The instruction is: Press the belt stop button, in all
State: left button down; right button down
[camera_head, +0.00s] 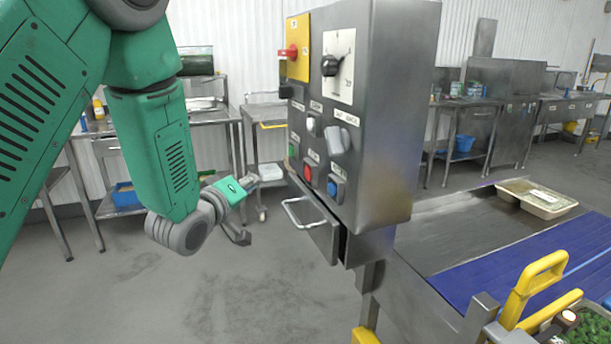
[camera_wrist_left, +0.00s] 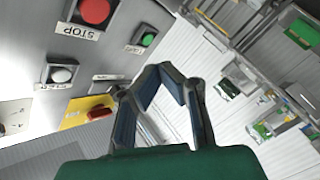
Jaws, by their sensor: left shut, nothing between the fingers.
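The control box (camera_head: 395,120) is a grey metal panel with several buttons. The red stop button (camera_head: 307,174) is low on its face, between a green button (camera_head: 294,149) and a blue button (camera_head: 337,190). In the left wrist view, the red button (camera_wrist_left: 97,12) has a label reading STOP. My left gripper (camera_head: 244,236) is shut and empty, left of the panel and apart from it. Its closed fingers (camera_wrist_left: 165,70) lie beside the buttons in the wrist view. My right gripper is not in view.
A red knob (camera_head: 291,52) on a yellow plate and a black dial (camera_head: 331,66) sit higher on the panel. A drawer-like handle (camera_head: 300,212) sticks out below. A blue belt (camera_head: 540,265) with a food tray (camera_head: 537,198) lies at right. The floor at left is clear.

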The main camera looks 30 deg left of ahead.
aim_at(305, 171)
pick_arm(q)
jog(key=w+d, duration=0.6)
jog(key=shift+w+d, duration=0.15)
jog(key=shift+w, duration=0.2)
dwell(1.5)
jog(key=shift+w+d+r, duration=0.1)
jog(key=shift+w+d, duration=0.1)
jog(key=shift+w, duration=0.05)
jog(key=shift+w+d, duration=0.35)
dwell(0.9)
jog(key=shift+a, duration=0.1)
jog(key=shift+s+a, duration=0.55)
jog(key=shift+s, duration=0.15)
